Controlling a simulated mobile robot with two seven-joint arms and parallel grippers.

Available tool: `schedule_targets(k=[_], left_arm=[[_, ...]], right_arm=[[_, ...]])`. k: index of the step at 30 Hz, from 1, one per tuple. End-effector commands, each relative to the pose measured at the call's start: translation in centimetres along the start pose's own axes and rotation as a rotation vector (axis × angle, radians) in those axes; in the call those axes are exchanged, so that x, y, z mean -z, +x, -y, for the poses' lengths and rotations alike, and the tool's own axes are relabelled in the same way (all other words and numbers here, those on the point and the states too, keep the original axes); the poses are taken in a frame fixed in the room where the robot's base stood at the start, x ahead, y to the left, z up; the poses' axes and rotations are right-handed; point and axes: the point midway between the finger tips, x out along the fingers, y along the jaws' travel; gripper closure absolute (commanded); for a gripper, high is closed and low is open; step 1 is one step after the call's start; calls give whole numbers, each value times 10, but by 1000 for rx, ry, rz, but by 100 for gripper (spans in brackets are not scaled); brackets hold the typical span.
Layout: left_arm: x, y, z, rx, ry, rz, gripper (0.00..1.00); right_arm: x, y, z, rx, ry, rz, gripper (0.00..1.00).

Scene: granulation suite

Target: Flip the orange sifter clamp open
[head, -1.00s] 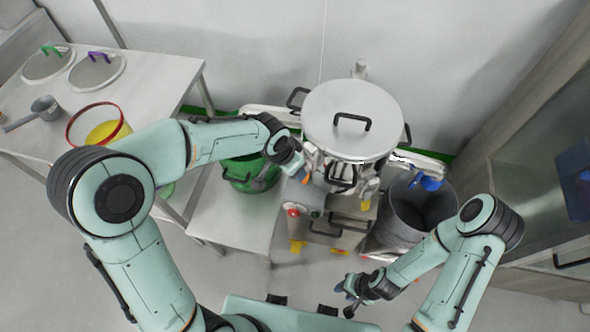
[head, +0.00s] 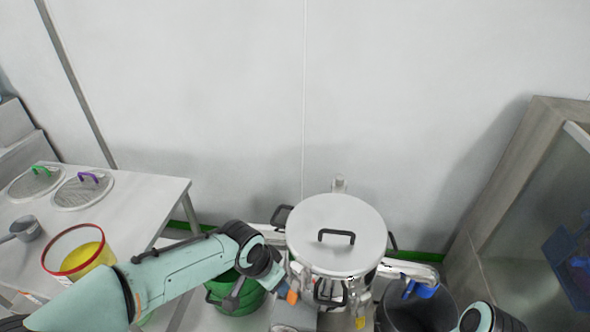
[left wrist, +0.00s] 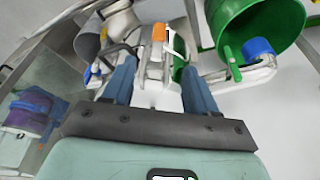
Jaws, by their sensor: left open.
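The sifter (head: 337,235) is a steel drum with a round lid and black handle, right of the centre in the head view. Its orange clamp (head: 292,297) is a small orange piece at the sifter's left front side. In the left wrist view the orange clamp (left wrist: 158,32) stands upright beyond the gap between my fingertips. My left gripper (left wrist: 159,66) is open, with blue-grey fingers spread and nothing visible held. In the head view its fingers are mostly hidden beside the sifter. My right gripper is out of view; only part of that arm shows at the bottom right.
A green bin (head: 236,296) stands left of the sifter, below my left forearm. A grey bin (head: 418,312) with a blue handle (head: 424,291) is at the right. A table (head: 150,195) at the left holds sieves, a scoop (head: 27,228) and a red-rimmed container (head: 75,250).

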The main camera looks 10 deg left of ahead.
Motion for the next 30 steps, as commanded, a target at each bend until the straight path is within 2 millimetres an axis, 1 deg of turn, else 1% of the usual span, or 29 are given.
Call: schedule_targets(k=[2, 4, 5, 8, 9, 11, 12, 14, 15, 17, 18, 21, 24, 26, 28, 30], left_arm=[[-1, 2, 0, -2, -2, 2, 43], [-4, 13, 0, -15, -16, 10, 43], [-6, 22, -1, -25, -26, 17, 43], [-22, 68, -6, -79, -94, 46, 43], [-33, 93, -8, -107, -137, 61, 43], [-55, 133, -14, -151, -218, 85, 43], [-73, 159, -20, -178, -280, 101, 43], [-102, 194, -28, -212, -382, 126, 43], [-123, 215, -36, -229, -453, 143, 43], [-156, 242, -48, -246, -562, 169, 43], [-178, 257, -56, -251, -632, 188, 43], [-227, 282, -77, -246, -788, 230, 43], [-263, 294, -94, -228, -898, 264, 43], [-277, 297, -101, -218, -940, 277, 43], [-286, 299, -105, -208, -970, 285, 43], [-290, 300, -106, -203, -983, 287, 43]], right_arm=[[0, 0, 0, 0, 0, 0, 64], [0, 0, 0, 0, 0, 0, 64], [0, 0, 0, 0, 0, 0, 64], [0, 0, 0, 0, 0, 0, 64], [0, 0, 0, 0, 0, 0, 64], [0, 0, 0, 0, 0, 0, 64], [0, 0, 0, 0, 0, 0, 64], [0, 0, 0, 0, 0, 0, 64], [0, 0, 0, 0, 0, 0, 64], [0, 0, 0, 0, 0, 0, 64], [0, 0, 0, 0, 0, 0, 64], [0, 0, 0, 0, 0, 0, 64], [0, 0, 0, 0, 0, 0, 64], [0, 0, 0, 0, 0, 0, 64], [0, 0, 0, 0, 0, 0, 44], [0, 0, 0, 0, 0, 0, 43]])
